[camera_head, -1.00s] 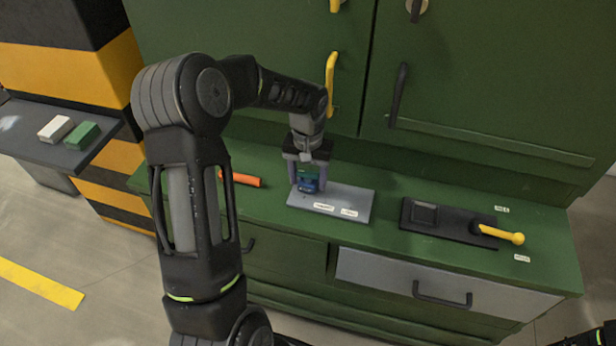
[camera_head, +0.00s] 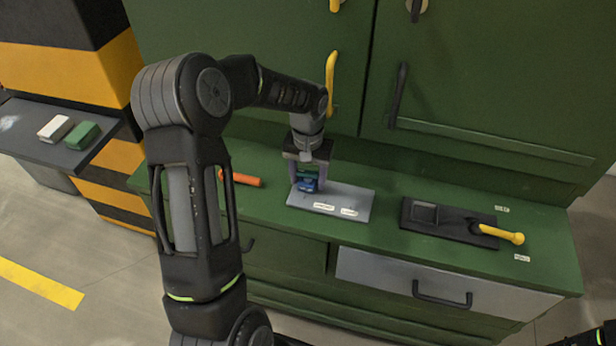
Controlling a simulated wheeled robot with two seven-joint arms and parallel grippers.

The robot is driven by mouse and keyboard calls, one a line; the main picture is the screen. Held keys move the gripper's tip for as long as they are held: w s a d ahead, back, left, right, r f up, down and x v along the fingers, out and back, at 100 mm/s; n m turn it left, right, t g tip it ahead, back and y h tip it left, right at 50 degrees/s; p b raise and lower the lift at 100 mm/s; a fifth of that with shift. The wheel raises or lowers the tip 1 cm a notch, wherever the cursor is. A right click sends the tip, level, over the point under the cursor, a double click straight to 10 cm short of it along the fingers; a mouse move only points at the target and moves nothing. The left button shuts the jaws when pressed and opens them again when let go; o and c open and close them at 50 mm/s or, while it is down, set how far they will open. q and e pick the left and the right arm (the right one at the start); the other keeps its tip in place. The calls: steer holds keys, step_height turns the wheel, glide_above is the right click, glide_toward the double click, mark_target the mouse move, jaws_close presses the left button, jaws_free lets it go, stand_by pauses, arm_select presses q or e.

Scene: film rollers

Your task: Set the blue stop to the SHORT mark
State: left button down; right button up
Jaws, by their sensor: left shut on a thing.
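The blue stop (camera_head: 307,186) is at the left end of a grey plate (camera_head: 360,194) on the green bench. Two small white labels (camera_head: 324,206) lie along the plate's front edge, too small to read, so I cannot tell which is SHORT. Both labels are to the right of the stop. My left gripper (camera_head: 307,180) points down and is shut on the blue stop, its fingers on either side. The fingers hide part of the stop. My right gripper is not in view; only a bit of dark arm shows at the bottom right corner.
A black base with a yellow-handled lever (camera_head: 501,234) stands right of the plate. An orange handle (camera_head: 241,179) lies to the left. Green cabinet doors (camera_head: 490,80) rise behind. A side shelf (camera_head: 40,140) holds a white block (camera_head: 55,128) and a green block (camera_head: 82,135).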

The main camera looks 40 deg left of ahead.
mark_target(329, 192)
arm_select(q)
steer(key=d, duration=0.1)
steer(key=w+d+b, duration=0.1)
steer(key=d, duration=0.1)
steer(key=d+b, duration=0.1)
steer(key=d, duration=0.1)
steer(key=shift+w, duration=0.4)
steer(key=shift+d, duration=0.2)
steer(key=shift+a, duration=0.1)
steer(key=c, duration=0.8)
jaws_free()
step_height(329, 192, up, 8)
steer(key=shift+f+b, duration=0.1)
steer(key=shift+b, duration=0.4)
